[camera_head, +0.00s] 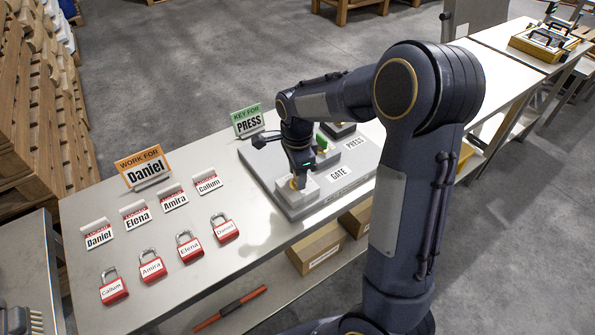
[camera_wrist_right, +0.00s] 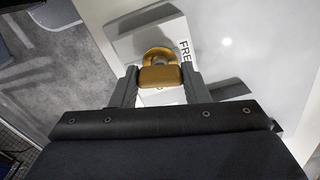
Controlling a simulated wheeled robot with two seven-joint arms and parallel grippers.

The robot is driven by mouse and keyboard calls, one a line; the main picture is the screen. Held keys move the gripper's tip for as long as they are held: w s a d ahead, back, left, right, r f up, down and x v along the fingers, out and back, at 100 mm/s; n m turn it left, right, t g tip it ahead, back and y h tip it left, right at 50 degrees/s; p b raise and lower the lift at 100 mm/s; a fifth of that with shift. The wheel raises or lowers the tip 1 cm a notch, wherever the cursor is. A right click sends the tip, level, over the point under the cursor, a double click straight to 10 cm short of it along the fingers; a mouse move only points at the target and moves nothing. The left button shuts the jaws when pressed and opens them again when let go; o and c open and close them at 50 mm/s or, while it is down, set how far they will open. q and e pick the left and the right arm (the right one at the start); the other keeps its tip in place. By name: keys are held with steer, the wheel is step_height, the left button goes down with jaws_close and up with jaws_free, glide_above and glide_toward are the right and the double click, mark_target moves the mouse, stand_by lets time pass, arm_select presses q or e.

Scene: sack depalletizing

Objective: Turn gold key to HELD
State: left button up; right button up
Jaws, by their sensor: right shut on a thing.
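The gold key (camera_wrist_right: 160,75) shows in the right wrist view, with a ring-shaped head, between the two fingers of my right gripper (camera_wrist_right: 158,88). My right gripper (camera_head: 299,178) is shut on it, above a white block at the front left of the grey key panel (camera_head: 291,208). Part of a label reading "FRE" shows beside the key; the rest of the lettering is hidden. In the head view the key is mostly hidden by the gripper. Labels "GATE" and "PRESS" lie on the panel. My left gripper is not in view.
Red padlocks (camera_head: 152,268) with name labels lie in a row on the table (camera_head: 262,240), with name tags (camera_head: 136,214) behind them. An orange "WORK FOR Daniel" sign (camera_head: 144,168) and a green "KEY FOR PRESS" sign (camera_head: 247,121) stand at the back. Cardboard boxes (camera_head: 317,250) sit below.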

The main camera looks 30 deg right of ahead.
steer(key=shift+m, duration=0.6)
steer(key=m+p, duration=0.1)
steer(key=m, duration=0.1)
steer(key=shift+r+m, duration=0.1)
steer(key=shift+m, duration=0.9)
steer(key=shift+m+p, duration=0.65)
steer(key=shift+m, duration=1.35)
steer(key=shift+p, duration=0.3)
